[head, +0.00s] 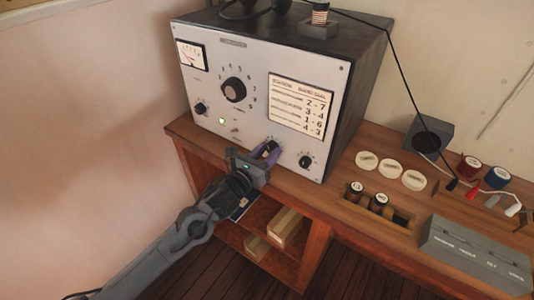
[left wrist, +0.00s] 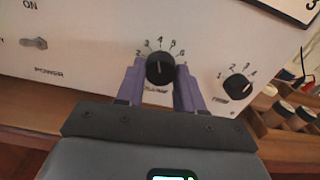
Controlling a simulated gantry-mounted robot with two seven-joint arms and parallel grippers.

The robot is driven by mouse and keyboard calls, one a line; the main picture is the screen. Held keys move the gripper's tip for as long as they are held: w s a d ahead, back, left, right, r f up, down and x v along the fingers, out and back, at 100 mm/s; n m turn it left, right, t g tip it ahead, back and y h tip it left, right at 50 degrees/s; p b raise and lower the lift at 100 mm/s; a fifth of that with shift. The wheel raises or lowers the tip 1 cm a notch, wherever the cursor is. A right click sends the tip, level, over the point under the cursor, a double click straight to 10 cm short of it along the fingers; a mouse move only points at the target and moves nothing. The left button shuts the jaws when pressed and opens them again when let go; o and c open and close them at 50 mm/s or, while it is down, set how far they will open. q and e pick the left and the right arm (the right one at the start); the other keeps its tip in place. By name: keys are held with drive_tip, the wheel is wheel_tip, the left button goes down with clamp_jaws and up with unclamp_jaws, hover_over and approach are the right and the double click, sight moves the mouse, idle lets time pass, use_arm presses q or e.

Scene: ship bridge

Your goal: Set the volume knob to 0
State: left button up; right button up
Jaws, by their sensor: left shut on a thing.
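The volume knob (head: 273,144) is a small black knob low on the front of the white-faced radio panel (head: 255,123). It shows clearly in the left wrist view (left wrist: 160,69), with printed numbers around its top and its white pointer line up, near the 4. My right gripper is not in view.
A similar black knob (left wrist: 237,86) sits close to the right, with a large dial (head: 234,90) above and a power toggle (left wrist: 34,43) to the left. The wooden desk edge (head: 208,149) runs below the panel. Spools, discs and a grey box (head: 474,256) lie to the right.

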use_arm(q)
drive_tip(key=n+b, duration=0.1)
drive_tip(key=n, duration=0.2)
drive_tip(key=shift+f, duration=0.1)
drive_tip(key=n+b, duration=0.1)
drive_tip(key=n, duration=0.8)
drive_tip(key=shift+r, duration=0.2)
drive_tip(key=n, duration=0.4)
drive_tip(key=shift+n, duration=0.4)
drive_tip(key=n+p, duration=0.1)
drive_tip(key=n, duration=0.3)
drive_tip(key=shift+n+p, duration=0.3)
drive_tip(key=shift+p, duration=0.05)
drive_tip(key=shift+n, duration=0.7)
